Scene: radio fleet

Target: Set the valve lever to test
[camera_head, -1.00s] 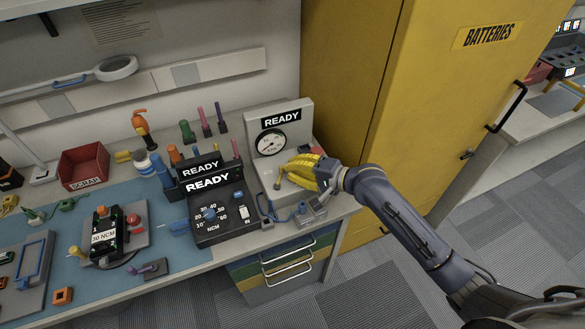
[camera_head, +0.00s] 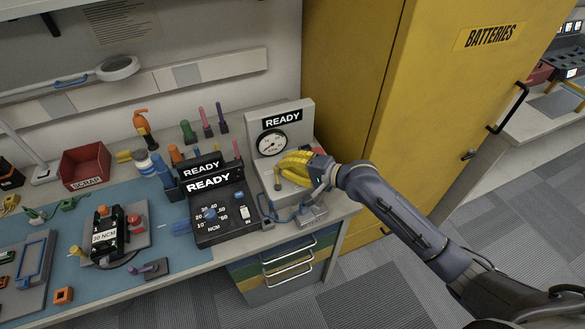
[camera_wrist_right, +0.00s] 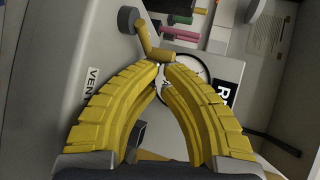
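The valve panel (camera_head: 270,200) is a pale grey unit at the right end of the bench, with a round gauge (camera_head: 271,143) and a READY display. The brass valve lever (camera_wrist_right: 143,42) has a dark round knob and shows at the top of the right wrist view. My right gripper (camera_head: 281,178) has yellow fingers and is over the panel. In the wrist view its fingertips (camera_wrist_right: 163,66) are nearly together, right beside the lever's hub; whether they touch it is unclear. A label beginning VENT (camera_wrist_right: 94,84) is partly covered by a finger. My left gripper is not in view.
A black READY tester with a dial (camera_head: 218,212) stands left of the panel. A blue cable and small metal block (camera_head: 312,214) lie in front. A yellow BATTERIES cabinet (camera_head: 400,110) rises close on the right. A red scrap bin (camera_head: 85,166) is farther left.

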